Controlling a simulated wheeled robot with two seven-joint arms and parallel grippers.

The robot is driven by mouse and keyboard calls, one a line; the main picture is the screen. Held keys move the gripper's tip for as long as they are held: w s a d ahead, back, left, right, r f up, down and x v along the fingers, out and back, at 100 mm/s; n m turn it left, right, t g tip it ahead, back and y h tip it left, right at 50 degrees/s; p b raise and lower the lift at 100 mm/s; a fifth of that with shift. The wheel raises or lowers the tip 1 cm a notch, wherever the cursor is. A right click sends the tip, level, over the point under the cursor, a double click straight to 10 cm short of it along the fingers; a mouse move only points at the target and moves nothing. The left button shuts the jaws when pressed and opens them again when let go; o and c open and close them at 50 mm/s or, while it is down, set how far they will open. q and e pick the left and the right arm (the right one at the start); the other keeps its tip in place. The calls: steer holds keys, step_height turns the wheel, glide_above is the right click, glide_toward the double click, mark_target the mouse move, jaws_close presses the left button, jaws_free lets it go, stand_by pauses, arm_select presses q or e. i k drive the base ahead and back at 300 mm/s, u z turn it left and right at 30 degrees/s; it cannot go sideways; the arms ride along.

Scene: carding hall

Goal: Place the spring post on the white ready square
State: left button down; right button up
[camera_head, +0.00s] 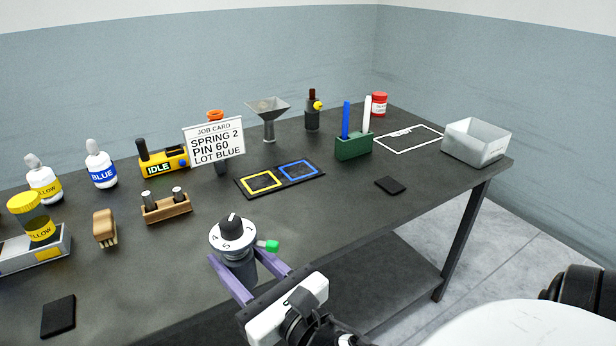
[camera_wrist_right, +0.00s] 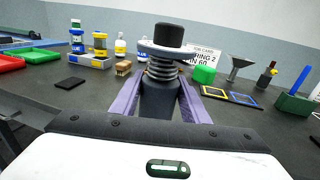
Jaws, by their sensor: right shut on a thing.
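The spring post (camera_head: 233,238) has a dark body, a coil spring, a white numbered dial with a black knob, and a green tab on its side. My right gripper (camera_head: 241,262) is shut on its dark body, with one purple finger on each side. The post also shows upright in the right wrist view (camera_wrist_right: 162,75). I cannot tell whether its base touches the table. The white ready square (camera_head: 408,138) is a white outline at the table's back right, far from the gripper, with nothing standing inside it. My left gripper is not in view.
A green holder (camera_head: 353,146) with a blue and a white stick stands left of the square, a grey bin (camera_head: 474,143) right of it. A red jar (camera_head: 379,104) stands behind. A yellow-and-blue framed mat (camera_head: 280,179) and a black pad (camera_head: 390,185) lie between.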

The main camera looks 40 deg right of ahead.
mark_target(398, 144)
steer(key=z, duration=0.55)
steer(key=k, duration=0.65)
steer(key=z, duration=1.35)
steer(key=i, duration=1.55)
steer(key=u, duration=0.8)
steer(key=i, duration=0.5)
steer(key=u, duration=0.5)
